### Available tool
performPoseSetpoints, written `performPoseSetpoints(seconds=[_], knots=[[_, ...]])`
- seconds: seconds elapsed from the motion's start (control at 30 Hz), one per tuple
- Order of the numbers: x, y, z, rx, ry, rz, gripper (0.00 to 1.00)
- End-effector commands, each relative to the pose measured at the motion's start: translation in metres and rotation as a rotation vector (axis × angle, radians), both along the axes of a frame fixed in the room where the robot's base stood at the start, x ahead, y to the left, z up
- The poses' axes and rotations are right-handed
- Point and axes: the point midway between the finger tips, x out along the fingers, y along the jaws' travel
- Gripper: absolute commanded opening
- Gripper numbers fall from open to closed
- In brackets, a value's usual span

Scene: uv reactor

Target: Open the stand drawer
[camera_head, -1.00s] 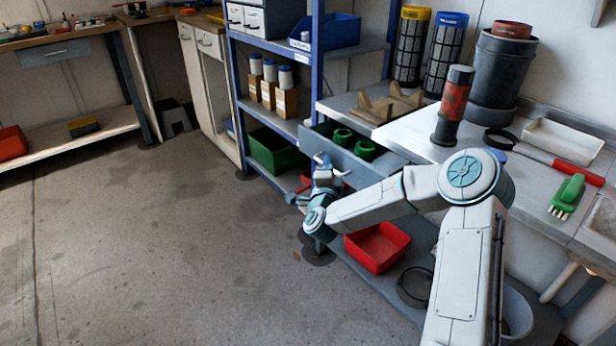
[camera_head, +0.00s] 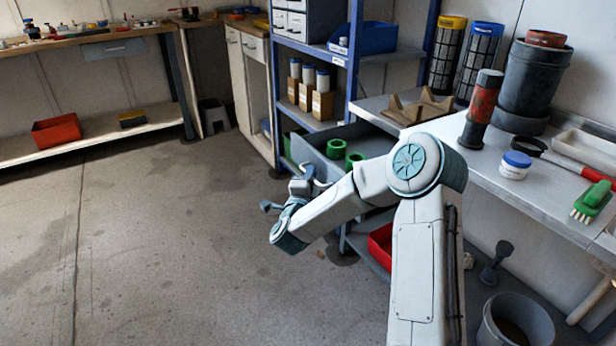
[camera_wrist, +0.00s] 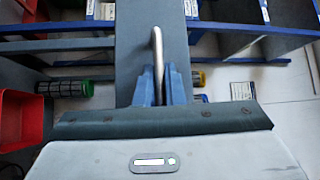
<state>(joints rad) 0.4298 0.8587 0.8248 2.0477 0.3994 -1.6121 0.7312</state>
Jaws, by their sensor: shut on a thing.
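The stand drawer (camera_head: 314,156) is a grey box under the worktop, pulled well out, with two green rings (camera_head: 336,148) (camera_head: 355,160) inside. My arm hides part of its front. My gripper (camera_head: 308,182) is at the drawer front in the head view. In the wrist view my gripper (camera_wrist: 161,84) has its blue fingers shut on the drawer's silver bar handle (camera_wrist: 157,45).
The worktop (camera_head: 520,190) holds a red-and-black cylinder (camera_head: 482,110), a white jar (camera_head: 515,165) and a green brush (camera_head: 592,200). A red bin (camera_head: 380,245) is below; a grey bucket (camera_head: 515,322) stands lower right. The floor at left is clear.

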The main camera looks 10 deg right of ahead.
Motion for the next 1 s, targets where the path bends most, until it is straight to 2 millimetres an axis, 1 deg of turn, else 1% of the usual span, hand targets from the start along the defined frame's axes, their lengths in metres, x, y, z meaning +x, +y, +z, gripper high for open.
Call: performPoseSetpoints(seconds=[0.27,0.3,0.57,0.67,0.77,0.87,1.0], knots=[[0.0,-0.001,-0.001,0.0,0.002,-0.003,0.0],[0.0,-0.001,-0.001,0.0,0.002,-0.002,0.18],[0.0,0.001,0.0,0.0,0.001,0.002,0.18],[-0.004,0.004,-0.001,0.0,0.003,0.004,0.18],[-0.014,0.008,-0.002,-0.001,0.003,0.004,0.18],[-0.032,0.017,-0.004,-0.001,0.005,0.007,0.18],[-0.062,0.03,-0.008,-0.002,0.004,0.006,0.18]])
